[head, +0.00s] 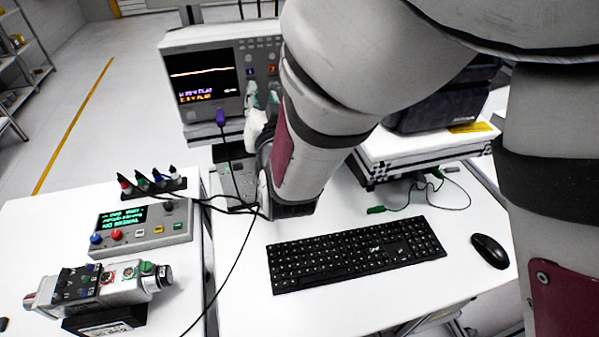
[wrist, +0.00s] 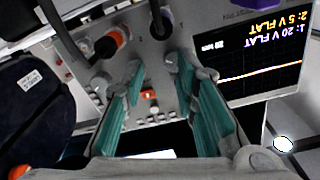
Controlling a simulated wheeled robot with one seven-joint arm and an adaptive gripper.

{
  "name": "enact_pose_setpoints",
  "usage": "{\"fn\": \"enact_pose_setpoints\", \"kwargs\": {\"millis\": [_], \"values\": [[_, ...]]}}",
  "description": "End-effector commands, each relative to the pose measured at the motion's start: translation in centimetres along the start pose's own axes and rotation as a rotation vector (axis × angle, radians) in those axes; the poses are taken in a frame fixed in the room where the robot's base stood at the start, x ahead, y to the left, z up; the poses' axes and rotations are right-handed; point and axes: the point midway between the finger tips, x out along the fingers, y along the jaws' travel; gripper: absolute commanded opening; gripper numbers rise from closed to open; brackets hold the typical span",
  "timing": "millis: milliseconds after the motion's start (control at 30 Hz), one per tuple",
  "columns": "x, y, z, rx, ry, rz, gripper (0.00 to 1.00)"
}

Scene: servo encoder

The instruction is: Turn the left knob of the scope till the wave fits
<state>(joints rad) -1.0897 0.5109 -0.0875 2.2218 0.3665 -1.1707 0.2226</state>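The scope (head: 212,112) stands at the back, its screen (head: 202,76) showing one nearly flat line with a slight bend and two rows of "FLAT" text. In the wrist view the screen (wrist: 272,60) appears upside down, with a flat yellowish trace. Knobs and buttons sit right of the screen in the head view, partly behind my arm. I cannot tell which knob is the left one.
A purple plug (head: 221,116) with a black cable hangs from the scope front; an orange plug (wrist: 114,38) sits near the fingers. A keyboard (head: 356,252), mouse (head: 490,251), control box (head: 143,228) and servo motor (head: 100,287) occupy the tables.

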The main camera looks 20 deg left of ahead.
Motion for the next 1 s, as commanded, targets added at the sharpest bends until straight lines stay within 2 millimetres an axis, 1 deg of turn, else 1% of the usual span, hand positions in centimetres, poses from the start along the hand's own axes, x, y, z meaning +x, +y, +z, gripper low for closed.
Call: {"fn": "enact_pose_setpoints", "kwargs": {"millis": [33,200,500,533,567,600,667,700,767,933,967,1000], "values": [[0.2,-1.8,0.2,0.004,-0.002,-0.031,0.27],[1.2,-1.9,0.1,0.004,-0.003,-0.030,0.27],[1.5,-2.0,0.1,0.004,-0.001,-0.032,0.27],[1.5,-2.0,0.1,0.004,-0.001,-0.032,0.38],[1.5,-2.0,0.1,0.004,-0.001,-0.032,0.31],[1.5,-2.0,0.1,0.004,-0.001,-0.033,0.22],[1.5,-2.0,0.0,0.005,0.000,-0.032,0.09],[1.5,-1.9,0.0,0.004,0.000,-0.031,0.00],[1.5,-1.9,0.1,0.004,-0.001,-0.030,0.00],[1.5,-1.9,0.1,0.004,-0.001,-0.029,0.00],[1.5,-1.8,0.1,0.004,-0.001,-0.029,0.23],[1.5,-1.8,0.1,0.004,-0.001,-0.028,0.27]]}}
